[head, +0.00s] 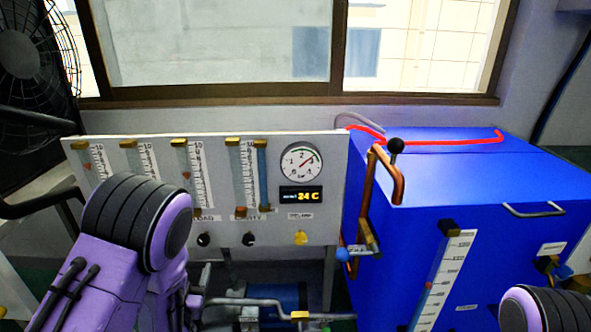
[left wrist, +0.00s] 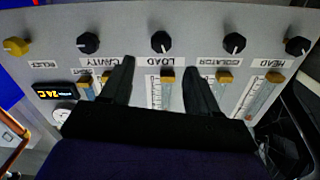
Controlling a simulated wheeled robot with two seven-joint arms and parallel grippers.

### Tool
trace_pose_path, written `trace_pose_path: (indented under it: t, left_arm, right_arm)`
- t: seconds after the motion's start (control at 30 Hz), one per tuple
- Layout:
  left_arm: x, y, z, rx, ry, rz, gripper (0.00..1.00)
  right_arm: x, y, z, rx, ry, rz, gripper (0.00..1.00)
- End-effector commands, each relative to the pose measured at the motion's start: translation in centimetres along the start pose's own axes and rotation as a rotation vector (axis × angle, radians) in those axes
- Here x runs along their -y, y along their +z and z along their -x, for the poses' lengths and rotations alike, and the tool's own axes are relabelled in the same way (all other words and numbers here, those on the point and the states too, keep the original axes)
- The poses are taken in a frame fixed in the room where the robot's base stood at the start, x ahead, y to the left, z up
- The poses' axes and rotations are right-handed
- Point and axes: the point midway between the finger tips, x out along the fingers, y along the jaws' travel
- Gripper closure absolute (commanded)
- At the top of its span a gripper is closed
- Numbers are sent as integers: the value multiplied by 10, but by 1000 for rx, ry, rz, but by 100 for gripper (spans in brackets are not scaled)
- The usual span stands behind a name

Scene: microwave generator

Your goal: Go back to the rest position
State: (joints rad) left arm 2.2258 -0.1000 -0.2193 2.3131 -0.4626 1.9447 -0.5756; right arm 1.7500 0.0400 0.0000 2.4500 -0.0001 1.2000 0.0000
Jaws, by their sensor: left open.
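My left arm (head: 130,235) comes in from the lower left of the head view, in front of the panel. Its black wheel-like joint covers part of the panel's left side, and the gripper is mostly hidden behind the arm. In the left wrist view my left gripper (left wrist: 158,68) is open, with two black fingers apart and nothing between them. The fingers point toward the grey control panel (left wrist: 200,50), near the LOAD label (left wrist: 160,61), which shows upside down. My right arm (head: 545,310) shows only as a link at the lower right. My right gripper is not seen.
The panel carries flow tubes (head: 190,175), a gauge (head: 301,162), a 24 C display (head: 301,195) and several knobs (left wrist: 162,41). Right of it stands a blue cabinet (head: 420,240) with copper pipe (head: 369,185). A fan (head: 25,60) stands at far left.

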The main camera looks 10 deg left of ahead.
Motion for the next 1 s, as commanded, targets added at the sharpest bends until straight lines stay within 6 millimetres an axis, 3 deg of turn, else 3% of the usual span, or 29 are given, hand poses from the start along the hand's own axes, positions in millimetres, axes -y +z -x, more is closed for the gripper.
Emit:
trace_pose_path:
  t: [0.07, 0.17, 0.2, 0.3, 0.4, 0.67, 0.73, 1.0]
  left_arm:
    - [-2, 14, 2, 70, 7, 49, 39]
    - [-8, 72, 33, 327, -29, 171, 39]
    - [-11, 101, 53, 442, -52, 210, 39]
    - [-17, 158, 109, 685, -118, 281, 39]
    - [-20, 196, 161, 871, -175, 318, 39]
    - [-26, 254, 286, 1212, -270, 316, 39]
    - [-18, 222, 289, 1216, -270, 310, 39]
    - [-2, 136, 288, 1212, -268, 309, 39]
  right_arm:
    - [0, 0, 0, 0, 0, 0, 39]
    - [0, 0, 0, 0, 0, 0, 39]
    - [0, 0, 0, 0, 0, 0, 39]
    - [0, 0, 0, 0, 0, 0, 39]
    - [0, 0, 0, 0, 0, 0, 39]
    - [0, 0, 0, 0, 0, 0, 39]
    - [-3, -12, 30, 1, 1, 1, 39]
    - [-10, -46, 111, 0, 0, 0, 39]
